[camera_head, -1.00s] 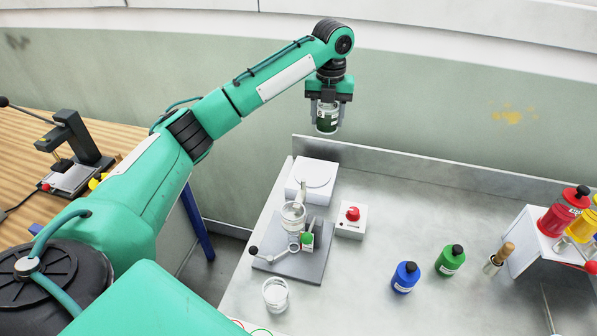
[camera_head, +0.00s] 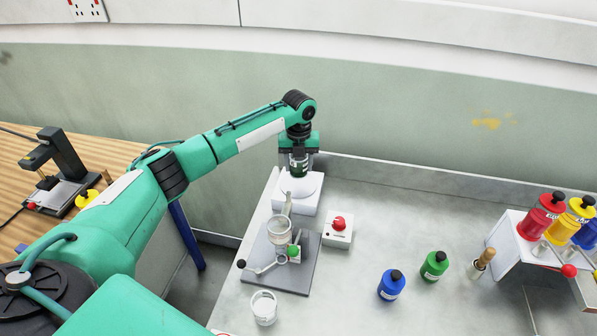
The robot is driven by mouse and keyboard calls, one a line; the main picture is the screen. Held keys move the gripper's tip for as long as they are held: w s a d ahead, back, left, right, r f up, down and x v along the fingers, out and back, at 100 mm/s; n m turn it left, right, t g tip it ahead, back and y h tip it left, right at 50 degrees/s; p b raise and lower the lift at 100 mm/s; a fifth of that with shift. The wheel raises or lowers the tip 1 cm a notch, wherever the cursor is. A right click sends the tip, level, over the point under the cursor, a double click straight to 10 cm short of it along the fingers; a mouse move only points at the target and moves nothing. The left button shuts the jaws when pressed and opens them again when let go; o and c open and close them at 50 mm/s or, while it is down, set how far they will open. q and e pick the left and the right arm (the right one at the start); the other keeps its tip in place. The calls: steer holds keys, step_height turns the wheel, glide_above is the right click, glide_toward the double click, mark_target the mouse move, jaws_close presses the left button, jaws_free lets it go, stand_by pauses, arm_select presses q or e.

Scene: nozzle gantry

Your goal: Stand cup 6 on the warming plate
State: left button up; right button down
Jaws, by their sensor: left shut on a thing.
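The cup hangs upright over the white warming plate (camera_head: 309,206), a square block with a round disc on top. The cup's base shows close to the disc; I cannot tell whether it touches. The gripper jaws hide part of the cup's sides. My right gripper is not in view.
In front of the plate is a grey stand (camera_head: 301,274) with a clear vessel (camera_head: 279,231). A red-button box (camera_head: 338,231) is beside it, and a clear cup (camera_head: 264,307) stands nearer. Blue (camera_head: 391,286) and green (camera_head: 434,266) bottles stand right. A low wall backs the bench.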

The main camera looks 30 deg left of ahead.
mark_target(298, 175)
arm_select(q)
step_height(298, 175, down, 4)
steer(key=shift+p, duration=0.5)
steer(key=shift+f, duration=0.2)
steer(key=shift+f, duration=0.1)
steer(key=o, duration=1)
step_height(298, 175, up, 12)
steer(key=b, duration=0.3)
